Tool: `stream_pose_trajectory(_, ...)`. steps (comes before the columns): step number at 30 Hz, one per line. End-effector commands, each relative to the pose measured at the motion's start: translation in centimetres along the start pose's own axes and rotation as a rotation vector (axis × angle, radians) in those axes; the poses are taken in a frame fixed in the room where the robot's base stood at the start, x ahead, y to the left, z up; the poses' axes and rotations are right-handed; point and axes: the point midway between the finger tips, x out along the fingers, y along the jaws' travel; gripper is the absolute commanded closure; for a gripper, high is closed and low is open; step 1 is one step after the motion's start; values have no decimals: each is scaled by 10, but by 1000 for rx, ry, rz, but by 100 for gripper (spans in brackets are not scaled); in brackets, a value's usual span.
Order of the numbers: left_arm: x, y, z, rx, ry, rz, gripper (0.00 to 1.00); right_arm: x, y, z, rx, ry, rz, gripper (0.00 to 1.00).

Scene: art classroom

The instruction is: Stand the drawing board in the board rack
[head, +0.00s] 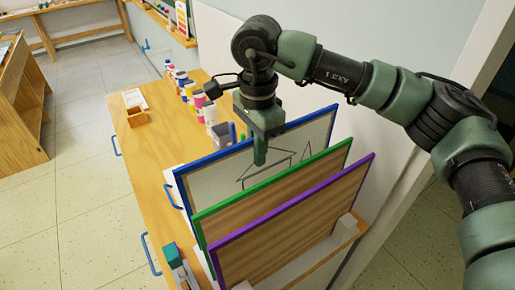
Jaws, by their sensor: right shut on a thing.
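My right gripper (262,148) comes down from above, shut on the top edge of the blue-framed drawing board (212,176). One green finger shows in front of the board's pale face; the other is hidden behind it. The board stands close to upright and has dark line drawing on it. A green-framed board (285,192) and a purple-framed board (300,230) stand in front, roughly parallel to it. The board rack (347,236) shows only partly, at the lower right of the boards. The blue board's lower edge is hidden, so its seating cannot be told. My left gripper is not in view.
The boards stand at the near end of a long wooden cabinet (140,165) with blue handles. Paint bottles (211,114) and a small wooden box (136,117) stand farther back on it. A wall (390,45) is close on the right. Tiled floor (80,150) is clear at left.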

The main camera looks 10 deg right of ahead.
Motion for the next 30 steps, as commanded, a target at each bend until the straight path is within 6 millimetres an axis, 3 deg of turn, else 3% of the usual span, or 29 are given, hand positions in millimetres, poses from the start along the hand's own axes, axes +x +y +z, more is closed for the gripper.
stream_pose_trajectory(15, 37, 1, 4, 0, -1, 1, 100, 42, 0, 0, 0, 0, -2, 100)
stream_pose_trajectory(30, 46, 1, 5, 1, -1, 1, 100, 53, 0, 0, 0, 0, -2, 100)
